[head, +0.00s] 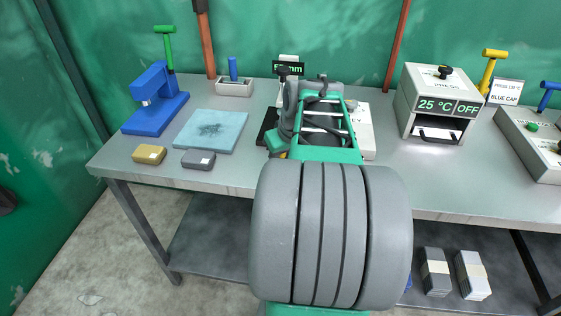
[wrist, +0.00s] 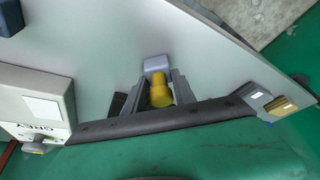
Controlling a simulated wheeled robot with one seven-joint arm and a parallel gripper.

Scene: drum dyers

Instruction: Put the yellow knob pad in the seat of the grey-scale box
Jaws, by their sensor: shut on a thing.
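The yellow knob pad shows its yellow knob (wrist: 160,95) between the two fingers of my gripper (wrist: 159,90) in the wrist view. My gripper is shut on it. A pale grey block-like part shows just beyond the knob; I cannot tell if it belongs to the pad. The grey-scale box (wrist: 28,92), pale with partly visible "GREY" lettering, stands to the left in the wrist view, apart from the pad. In the head view its pale side (head: 364,135) shows right of my arm, which hides most of it. I cannot make out its seat.
Left on the bench are a yellow block (head: 149,154), a grey block (head: 198,159), a light blue mat (head: 211,131) and a blue press (head: 155,100). A white press box (head: 436,100) reading 25 °C OFF stands right. Bench is bare in front of it.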

